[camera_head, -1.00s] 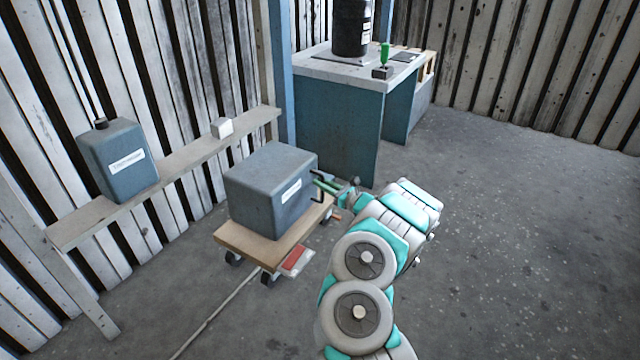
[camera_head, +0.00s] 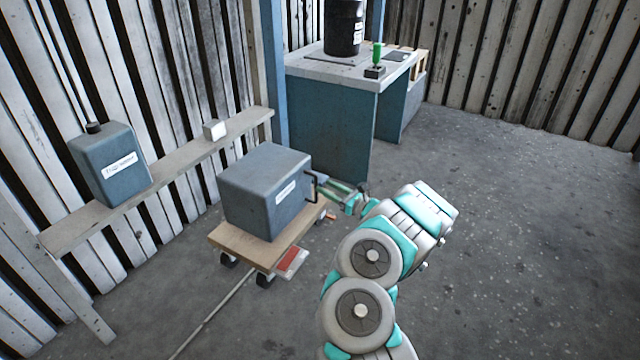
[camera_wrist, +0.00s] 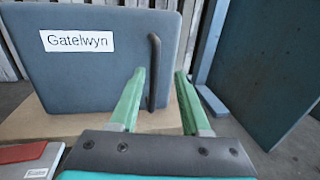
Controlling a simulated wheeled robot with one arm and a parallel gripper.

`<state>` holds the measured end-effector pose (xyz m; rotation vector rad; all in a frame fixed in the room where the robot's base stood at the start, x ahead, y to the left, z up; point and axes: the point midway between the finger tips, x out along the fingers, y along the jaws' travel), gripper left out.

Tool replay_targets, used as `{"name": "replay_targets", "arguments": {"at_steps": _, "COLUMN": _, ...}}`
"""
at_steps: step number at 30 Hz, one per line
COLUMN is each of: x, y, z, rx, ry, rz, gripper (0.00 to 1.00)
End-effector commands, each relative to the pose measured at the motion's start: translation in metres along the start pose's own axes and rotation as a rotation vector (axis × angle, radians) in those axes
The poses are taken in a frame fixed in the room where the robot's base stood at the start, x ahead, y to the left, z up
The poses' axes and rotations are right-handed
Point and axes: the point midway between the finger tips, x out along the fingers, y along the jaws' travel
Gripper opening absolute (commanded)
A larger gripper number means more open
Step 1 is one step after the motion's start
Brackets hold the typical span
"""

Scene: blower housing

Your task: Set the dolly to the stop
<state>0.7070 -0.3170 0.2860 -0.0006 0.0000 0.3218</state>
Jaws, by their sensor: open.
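The dolly is a low wooden platform (camera_head: 222,238) on dark casters, with a red-and-white pedal-like piece (camera_head: 290,261) at its front corner. A blue-grey box (camera_head: 262,195) with a white label rests on it; in the wrist view the label reads "Gatelwyn". A dark upright handle (camera_wrist: 155,72) is on the box's labelled face. My gripper (camera_head: 328,188) is open beside that face, its green fingers (camera_wrist: 160,76) on either side of the handle in the wrist view. Whether they touch it cannot be told. I cannot make out which thing is the stop.
A pale strip (camera_head: 222,313) runs along the floor from the dolly toward the lower left. A wall shelf (camera_head: 180,158) holds a blue-grey can (camera_head: 112,172) and a small white block (camera_head: 214,130). A blue workbench (camera_head: 325,120) stands behind. The floor at right is clear.

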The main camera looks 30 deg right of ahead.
Motion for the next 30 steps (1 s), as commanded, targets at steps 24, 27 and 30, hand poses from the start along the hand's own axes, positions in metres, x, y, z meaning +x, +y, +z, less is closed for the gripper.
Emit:
{"name": "replay_targets", "arguments": {"at_steps": 24, "x": -0.03, "y": 0.001, "z": 0.0, "rx": 0.0, "ry": -0.001, "rz": 0.001, "gripper": 0.47}}
{"name": "replay_targets", "arguments": {"at_steps": 27, "x": -0.026, "y": 0.006, "z": 0.006, "rx": -0.005, "ry": -0.005, "rz": 0.017, "gripper": 0.47}}
{"name": "replay_targets", "arguments": {"at_steps": 30, "x": -0.01, "y": 0.027, "z": 0.027, "rx": -0.024, "ry": -0.021, "rz": 0.072, "gripper": 0.47}}
